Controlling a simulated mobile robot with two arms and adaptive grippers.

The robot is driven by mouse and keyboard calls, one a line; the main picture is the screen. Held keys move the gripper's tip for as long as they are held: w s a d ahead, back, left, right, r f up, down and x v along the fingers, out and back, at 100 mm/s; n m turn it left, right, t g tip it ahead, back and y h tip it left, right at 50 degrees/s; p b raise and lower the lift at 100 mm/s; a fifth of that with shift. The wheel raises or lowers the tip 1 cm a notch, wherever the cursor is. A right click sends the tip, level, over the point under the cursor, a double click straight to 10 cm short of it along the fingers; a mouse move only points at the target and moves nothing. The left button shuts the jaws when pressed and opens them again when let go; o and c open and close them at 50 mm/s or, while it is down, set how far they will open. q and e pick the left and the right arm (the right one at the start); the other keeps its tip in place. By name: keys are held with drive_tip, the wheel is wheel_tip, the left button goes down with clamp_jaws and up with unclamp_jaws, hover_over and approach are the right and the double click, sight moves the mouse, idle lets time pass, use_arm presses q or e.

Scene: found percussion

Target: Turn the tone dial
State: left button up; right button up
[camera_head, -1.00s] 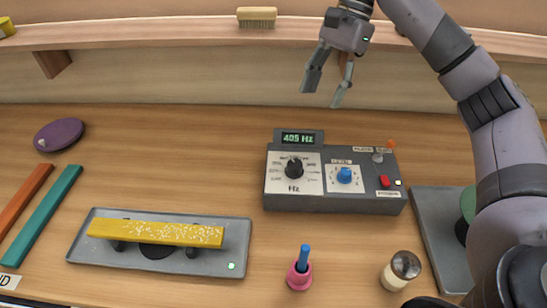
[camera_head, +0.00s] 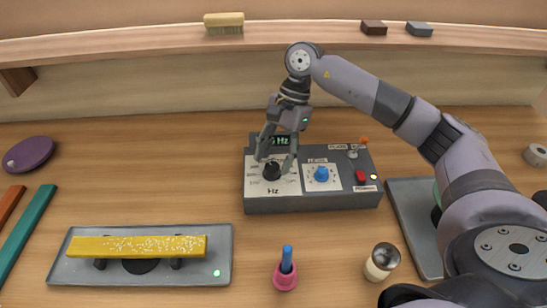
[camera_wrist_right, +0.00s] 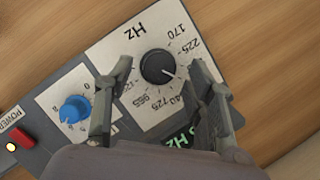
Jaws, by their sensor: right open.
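The tone generator (camera_head: 300,204) is a grey box on the table with a small green Hz display, partly hidden by my gripper. Its black tone dial (camera_head: 271,170) sits on a white scale plate marked Hz. My right gripper (camera_head: 273,164) is open and points down over this dial. In the right wrist view the black dial (camera_wrist_right: 158,66) lies between the two spread fingers (camera_wrist_right: 157,82), with a gap on both sides. A blue knob (camera_head: 322,174) sits to its right; it also shows in the wrist view (camera_wrist_right: 76,108). My left gripper is out of view.
A red power button (camera_head: 360,176), a lit lamp and a small toggle with an orange tip are on the box's right. A yellow bar (camera_head: 138,246) rests on a grey tray (camera_head: 70,272). A pink holder (camera_head: 286,276) and a shaker (camera_head: 382,262) stand in front.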

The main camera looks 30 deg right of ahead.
drive_tip(key=shift+s+a+f, duration=0.1)
drive_tip(key=shift+a+f, duration=0.15)
drive_tip(key=shift+f, duration=0.45)
drive_tip(key=shift+c, duration=0.4)
drive_tip(key=c, duration=1.1)
